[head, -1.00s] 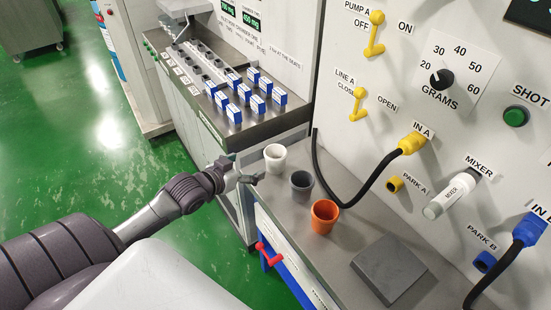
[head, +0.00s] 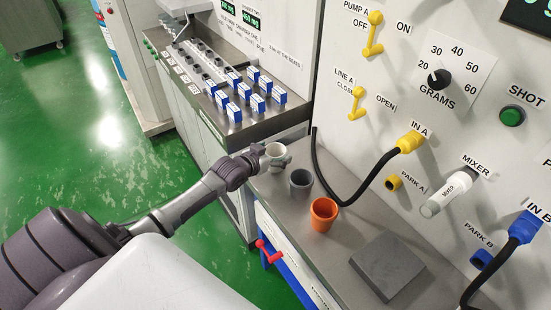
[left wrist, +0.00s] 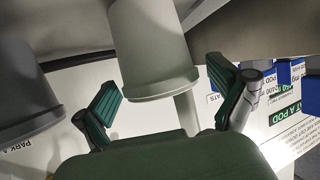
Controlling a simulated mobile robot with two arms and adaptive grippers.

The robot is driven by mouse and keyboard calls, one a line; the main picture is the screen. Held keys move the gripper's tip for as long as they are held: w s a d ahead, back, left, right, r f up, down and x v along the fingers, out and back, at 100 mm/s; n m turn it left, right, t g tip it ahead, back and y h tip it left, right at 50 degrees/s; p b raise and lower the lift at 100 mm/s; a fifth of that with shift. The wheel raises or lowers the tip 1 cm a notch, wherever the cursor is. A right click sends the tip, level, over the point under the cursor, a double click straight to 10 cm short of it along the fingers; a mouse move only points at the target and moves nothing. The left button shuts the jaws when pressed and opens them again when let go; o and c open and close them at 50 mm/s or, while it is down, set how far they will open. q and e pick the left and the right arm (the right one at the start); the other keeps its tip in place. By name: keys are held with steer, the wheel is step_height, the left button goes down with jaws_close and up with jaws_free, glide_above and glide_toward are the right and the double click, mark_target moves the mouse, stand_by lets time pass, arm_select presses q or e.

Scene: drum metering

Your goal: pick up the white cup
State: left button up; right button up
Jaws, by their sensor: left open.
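The white cup (head: 275,150) stands upright at the left end of the grey worktop. My left gripper (head: 274,160) is open at the cup, with its fingers on either side of the lower part. In the left wrist view the cup (left wrist: 152,45) appears upside down, between and beyond the two green-padded fingers (left wrist: 165,98). Whether a pad touches it cannot be told. My right gripper is in neither view.
The grey cup (head: 301,182) stands close beside the white cup, and the orange cup (head: 323,215) is beyond it. A flat grey block (head: 388,265) lies further right. A black hose (head: 340,198) hangs behind the cups. A rack of blue-and-white boxes (head: 250,92) stands behind left.

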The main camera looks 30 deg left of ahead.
arm_select(q)
steer(key=shift+w+f, duration=0.2)
steer(key=shift+w, duration=0.1)
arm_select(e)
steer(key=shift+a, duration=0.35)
arm_select(q)
steer(key=shift+c, duration=0.4)
steer(key=c, duration=1.2)
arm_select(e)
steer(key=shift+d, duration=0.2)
arm_select(q)
steer(key=shift+r, duration=0.15)
steer(key=shift+r, duration=0.65)
steer(key=d+r, duration=0.3)
steer(key=d, duration=0.1)
steer(key=w+d+r+b, duration=0.1)
steer(key=d+r, duration=0.2)
steer(key=d, duration=0.1)
steer(key=d+r, duration=0.3)
steer(key=shift+w+d+r+b, duration=0.3)
steer(key=shift+w+d+b, duration=0.1)
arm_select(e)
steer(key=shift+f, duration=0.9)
